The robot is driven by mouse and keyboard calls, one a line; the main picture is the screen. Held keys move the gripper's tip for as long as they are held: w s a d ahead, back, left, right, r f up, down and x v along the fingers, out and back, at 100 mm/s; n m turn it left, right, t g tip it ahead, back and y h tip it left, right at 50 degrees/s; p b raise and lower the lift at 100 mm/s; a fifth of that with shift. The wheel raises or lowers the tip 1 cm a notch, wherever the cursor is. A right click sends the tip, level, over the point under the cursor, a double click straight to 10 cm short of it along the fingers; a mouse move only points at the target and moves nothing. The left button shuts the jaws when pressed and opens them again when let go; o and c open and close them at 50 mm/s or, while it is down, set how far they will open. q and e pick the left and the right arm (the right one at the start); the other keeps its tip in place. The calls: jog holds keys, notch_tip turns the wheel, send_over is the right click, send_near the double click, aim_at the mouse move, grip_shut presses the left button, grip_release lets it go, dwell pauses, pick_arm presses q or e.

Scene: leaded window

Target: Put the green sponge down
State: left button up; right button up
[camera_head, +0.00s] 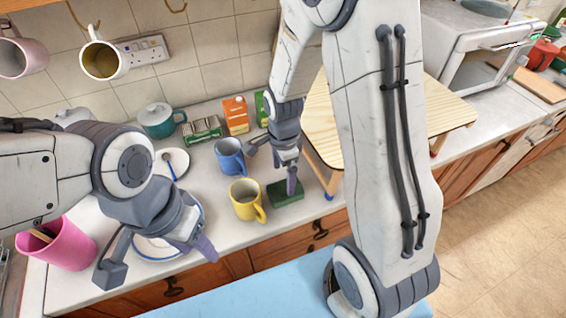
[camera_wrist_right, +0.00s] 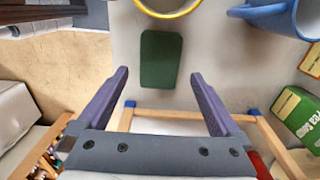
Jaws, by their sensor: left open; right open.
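The green sponge (camera_head: 285,193) lies flat on the white counter, just right of the yellow mug. In the right wrist view the sponge (camera_wrist_right: 161,59) lies beyond my fingertips, with clear counter around it. My right gripper (camera_head: 272,168) is above and close to the sponge; in the wrist view its two fingers (camera_wrist_right: 160,75) are spread apart with nothing between them. My left gripper (camera_head: 158,262) is open and empty over the plates at the left of the counter.
A yellow mug (camera_head: 247,200) and a blue mug (camera_head: 230,158) stand left of the sponge. A small wooden table (camera_head: 318,115) stands on the counter to the right. A pink cup (camera_head: 62,247) is at the far left. Plates (camera_head: 150,249) lie under my left gripper.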

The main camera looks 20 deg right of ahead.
aim_at(283, 189)
jog(key=s+a+r+n, duration=0.6)
jog(key=a+r+n, duration=0.2)
jog(key=r+n, duration=0.2)
jog(key=s+a+r+n, duration=0.1)
jog(key=s+a+n, duration=0.1)
jog(key=s+n, duration=0.4)
jog(key=s+a+r+n+y, duration=0.1)
jog(key=s+a+r+n, duration=0.1)
jog(key=s+n, duration=0.4)
jog(key=n, duration=0.3)
jog(key=shift+a, duration=0.25)
jog(key=shift+s, duration=0.1)
